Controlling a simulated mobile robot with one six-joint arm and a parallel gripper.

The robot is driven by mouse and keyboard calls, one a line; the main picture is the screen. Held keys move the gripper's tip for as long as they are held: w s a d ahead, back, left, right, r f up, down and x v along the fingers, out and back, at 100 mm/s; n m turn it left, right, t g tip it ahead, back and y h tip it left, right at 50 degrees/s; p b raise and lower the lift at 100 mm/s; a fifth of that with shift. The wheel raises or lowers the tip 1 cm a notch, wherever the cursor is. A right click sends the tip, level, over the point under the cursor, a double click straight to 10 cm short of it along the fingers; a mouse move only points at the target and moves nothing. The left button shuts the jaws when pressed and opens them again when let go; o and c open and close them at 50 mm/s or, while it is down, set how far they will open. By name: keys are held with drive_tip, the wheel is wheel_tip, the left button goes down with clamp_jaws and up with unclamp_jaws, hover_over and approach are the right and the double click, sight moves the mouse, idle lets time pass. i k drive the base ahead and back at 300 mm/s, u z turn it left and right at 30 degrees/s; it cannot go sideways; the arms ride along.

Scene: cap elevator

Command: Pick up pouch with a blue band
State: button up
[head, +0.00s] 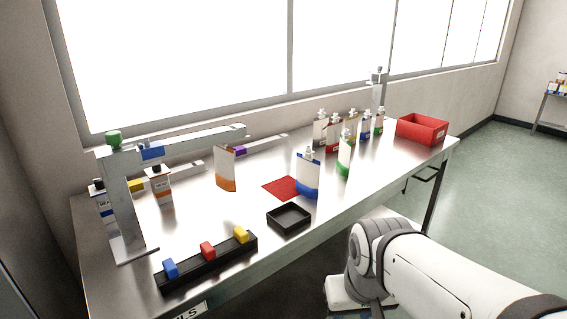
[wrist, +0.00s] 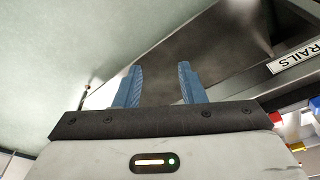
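A white pouch with a blue band (head: 307,178) along its bottom and a white cap stands upright on the metal table, at the right edge of a red mat (head: 281,187). A smaller pouch with a blue band (head: 365,127) stands in the group at the back. My gripper (wrist: 158,70) shows in the wrist view with its two blue fingers apart and nothing between them. It is below or beside the table edge, away from the pouches. No pouch shows in the wrist view. The head view shows my arm at the lower right, but not the gripper's fingers.
A green-banded pouch (head: 344,155) stands just right of the blue-banded one, an orange-banded pouch (head: 225,170) to its left. A black tray (head: 289,218) lies in front. A black rack (head: 207,262) holds coloured blocks. A grey frame (head: 123,205) stands left, a red bin (head: 421,128) at right.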

sight(307, 169)
drive_tip(key=z, duration=0.05)
drive_tip(key=i, duration=0.9)
drive_tip(key=z, duration=0.05)
